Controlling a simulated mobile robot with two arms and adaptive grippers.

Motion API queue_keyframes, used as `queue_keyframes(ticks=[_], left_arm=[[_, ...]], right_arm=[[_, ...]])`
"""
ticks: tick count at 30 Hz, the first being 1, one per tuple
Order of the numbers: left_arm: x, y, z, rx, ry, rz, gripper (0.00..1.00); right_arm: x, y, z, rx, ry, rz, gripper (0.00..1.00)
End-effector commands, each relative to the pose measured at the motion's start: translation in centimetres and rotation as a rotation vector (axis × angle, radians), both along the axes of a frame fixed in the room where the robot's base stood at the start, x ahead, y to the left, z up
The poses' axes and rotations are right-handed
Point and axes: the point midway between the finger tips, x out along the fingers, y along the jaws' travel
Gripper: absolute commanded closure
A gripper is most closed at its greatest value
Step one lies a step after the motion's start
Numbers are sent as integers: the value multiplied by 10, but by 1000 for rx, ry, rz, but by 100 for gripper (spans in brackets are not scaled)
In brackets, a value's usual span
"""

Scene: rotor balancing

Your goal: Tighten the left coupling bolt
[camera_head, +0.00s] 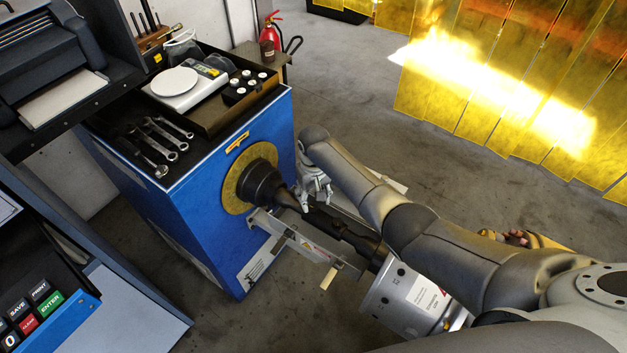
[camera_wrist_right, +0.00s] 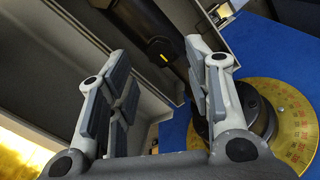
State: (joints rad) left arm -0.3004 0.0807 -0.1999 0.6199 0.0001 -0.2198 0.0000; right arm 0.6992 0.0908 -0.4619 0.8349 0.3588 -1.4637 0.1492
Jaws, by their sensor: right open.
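The dark coupling (camera_head: 262,183) sits at the centre of a yellow graduated dial (camera_head: 236,192) on the blue machine's side. A dark shaft (camera_head: 345,232) runs from it towards the lower right. My right gripper (camera_head: 317,192) is just above the shaft, beside the coupling. In the right wrist view the gripper (camera_wrist_right: 158,57) is open, with nothing between its fingers. The shaft (camera_wrist_right: 150,28) shows beyond the fingertips, and the dial (camera_wrist_right: 293,125) and dark flange lie at the right, partly behind a finger. I cannot make out the left coupling bolt. My left gripper is out of view.
Several wrenches (camera_head: 158,143) lie on the blue machine's (camera_head: 215,225) top, next to a tray with a white scale (camera_head: 174,82) and small weights. A metal bracket (camera_head: 300,243) stands below the shaft. A silver cylinder (camera_head: 405,300) is at its lower end. Open floor lies behind my arm.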

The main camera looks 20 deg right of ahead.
Motion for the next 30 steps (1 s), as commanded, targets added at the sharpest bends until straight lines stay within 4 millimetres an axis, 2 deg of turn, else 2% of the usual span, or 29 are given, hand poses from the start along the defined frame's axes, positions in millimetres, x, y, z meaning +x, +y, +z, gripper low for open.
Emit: queue_keyframes(ticks=[6,13,18,30], left_arm=[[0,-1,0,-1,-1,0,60],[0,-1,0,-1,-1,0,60],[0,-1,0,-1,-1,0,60],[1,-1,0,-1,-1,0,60]], right_arm=[[1,0,37,1,-4,-1,54],[1,0,68,0,-2,-1,54],[0,0,77,0,-1,-2,54],[0,0,78,0,0,-2,54]])
